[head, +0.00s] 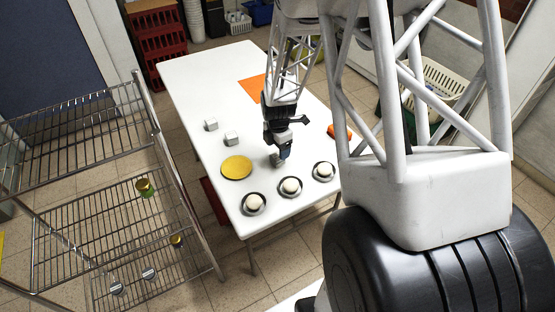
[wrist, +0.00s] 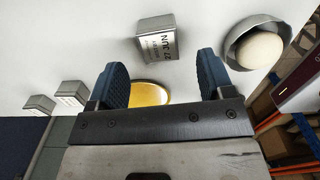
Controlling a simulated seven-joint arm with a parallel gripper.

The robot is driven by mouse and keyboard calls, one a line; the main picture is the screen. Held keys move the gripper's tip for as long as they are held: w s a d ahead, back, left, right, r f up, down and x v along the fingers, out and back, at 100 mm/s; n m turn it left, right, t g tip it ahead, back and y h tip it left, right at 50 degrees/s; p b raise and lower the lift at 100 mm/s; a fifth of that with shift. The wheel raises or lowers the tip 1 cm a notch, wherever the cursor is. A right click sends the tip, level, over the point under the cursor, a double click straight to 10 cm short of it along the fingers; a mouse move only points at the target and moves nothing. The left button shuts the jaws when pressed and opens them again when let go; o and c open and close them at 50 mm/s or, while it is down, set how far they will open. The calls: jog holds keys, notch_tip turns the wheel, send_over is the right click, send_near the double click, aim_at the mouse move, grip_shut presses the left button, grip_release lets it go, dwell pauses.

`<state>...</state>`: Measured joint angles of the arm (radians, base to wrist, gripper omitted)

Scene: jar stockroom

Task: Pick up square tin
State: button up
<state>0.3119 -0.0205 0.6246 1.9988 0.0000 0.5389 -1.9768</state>
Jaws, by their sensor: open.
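A grey square tin (wrist: 157,46) with a printed label stands on the white table, ahead of my gripper (wrist: 162,62) in the wrist view. My gripper is open, its two blue fingers apart with nothing between them. The tin shows beyond the fingertips, roughly centred between them. In the head view my gripper (head: 283,152) is low over the table, and it partly hides the tin there. Two more square tins (head: 211,124) (head: 231,138) stand to the left; they also show at the left of the wrist view (wrist: 40,103) (wrist: 70,94).
A yellow disc (head: 237,167) lies left of my gripper. Three dark-rimmed bowls (head: 254,211) (head: 290,194) (head: 324,178), each with a pale ball, line the near edge. An orange sheet (head: 254,90) lies farther back. A wire rack (head: 95,225) stands left of the table (head: 195,75).

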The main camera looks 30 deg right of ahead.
aim_at(277, 156)
jog(key=shift+f, duration=2.55)
jog(key=c, duration=1)
jog(key=shift+r, duration=0.15)
notch_tip(277, 156, up, 10)
jog(key=shift+f, duration=0.15)
